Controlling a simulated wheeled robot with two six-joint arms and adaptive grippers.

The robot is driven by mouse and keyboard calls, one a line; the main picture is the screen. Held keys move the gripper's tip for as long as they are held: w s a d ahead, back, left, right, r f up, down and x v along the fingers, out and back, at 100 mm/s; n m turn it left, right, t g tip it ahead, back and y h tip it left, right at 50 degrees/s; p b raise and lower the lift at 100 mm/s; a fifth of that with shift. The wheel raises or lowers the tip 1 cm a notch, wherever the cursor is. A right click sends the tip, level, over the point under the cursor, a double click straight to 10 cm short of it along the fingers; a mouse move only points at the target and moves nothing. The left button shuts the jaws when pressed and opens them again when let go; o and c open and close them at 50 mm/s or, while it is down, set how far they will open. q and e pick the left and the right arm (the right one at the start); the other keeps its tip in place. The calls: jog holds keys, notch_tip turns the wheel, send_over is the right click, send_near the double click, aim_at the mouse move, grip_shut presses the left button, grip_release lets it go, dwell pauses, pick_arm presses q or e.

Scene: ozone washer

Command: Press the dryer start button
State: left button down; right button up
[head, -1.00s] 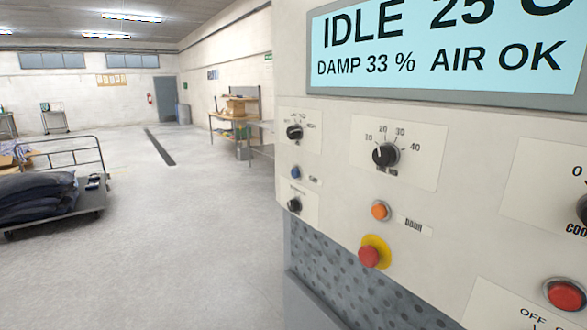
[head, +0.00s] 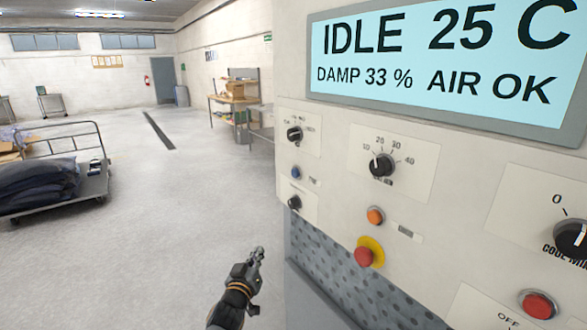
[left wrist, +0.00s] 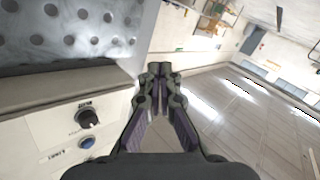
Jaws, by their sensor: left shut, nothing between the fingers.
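The dryer's control panel (head: 330,235) stands at right in the head view. A small blue button (head: 296,173) with a small label sits at its left side, between two black knobs. My left gripper (head: 259,254) is shut and empty, below and left of the button and clear of the panel. Its closed fingertips show in the left wrist view (left wrist: 160,70), right of the panel. My right gripper is not in view.
An orange button (head: 375,216), a red mushroom button (head: 364,256) on yellow and a timer knob (head: 382,164) are on the panel. The display (head: 440,65) reads IDLE 25 C, DAMP 33 %, AIR OK. A cart (head: 95,180) with dark bags stands left. Floor between is free.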

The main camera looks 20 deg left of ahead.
aim_at(295, 173)
pick_arm(q)
jog(key=s+r+n+t+p, duration=0.1)
jog(key=s+r+t, duration=0.1)
jog(key=r, duration=0.9)
jog(key=s+d+r+t+p, duration=0.1)
jog(key=s+r+t, duration=0.1)
jog(key=r, duration=1)
jog(key=shift+d+r+n, duration=0.25)
jog(key=shift+r+n, duration=0.05)
jog(key=shift+n, duration=0.1)
jog(key=shift+w, duration=0.1)
jog(key=w+d+p, duration=0.3)
jog(key=w+d, duration=0.2)
jog(key=w, duration=0.2)
jog(key=shift+d+p, duration=0.2)
jog(key=shift+p, duration=0.2)
jog(key=shift+f, duration=0.1)
